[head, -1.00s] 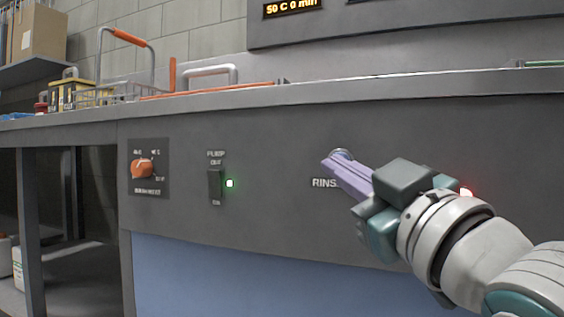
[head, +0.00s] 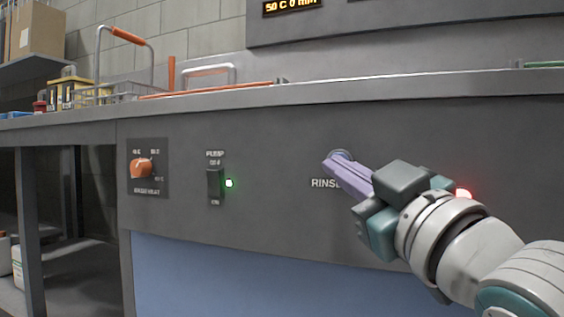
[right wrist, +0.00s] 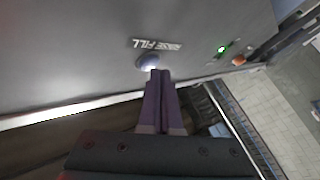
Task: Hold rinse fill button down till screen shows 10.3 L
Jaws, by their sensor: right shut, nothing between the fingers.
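The round rinse fill button (head: 341,155) sits on the grey front panel, its upper rim showing behind my right gripper's fingertips. My right gripper (head: 333,165) is shut and empty, its purple fingers together with their tips at the button. In the right wrist view the button (right wrist: 148,62) shows beside the RINSE FILL label, and the gripper tips (right wrist: 155,72) overlap its edge. I cannot tell whether the button is pressed in. A display (head: 291,7) at the top edge reads 50 C 0 min; no litre figure is in view. My left gripper is not in view.
An orange knob (head: 142,168) and a pump switch (head: 215,184) with a lit green lamp (head: 229,183) are to the left on the panel. A red lamp (head: 464,194) glows behind my wrist. A wire basket (head: 110,92) stands on the ledge above.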

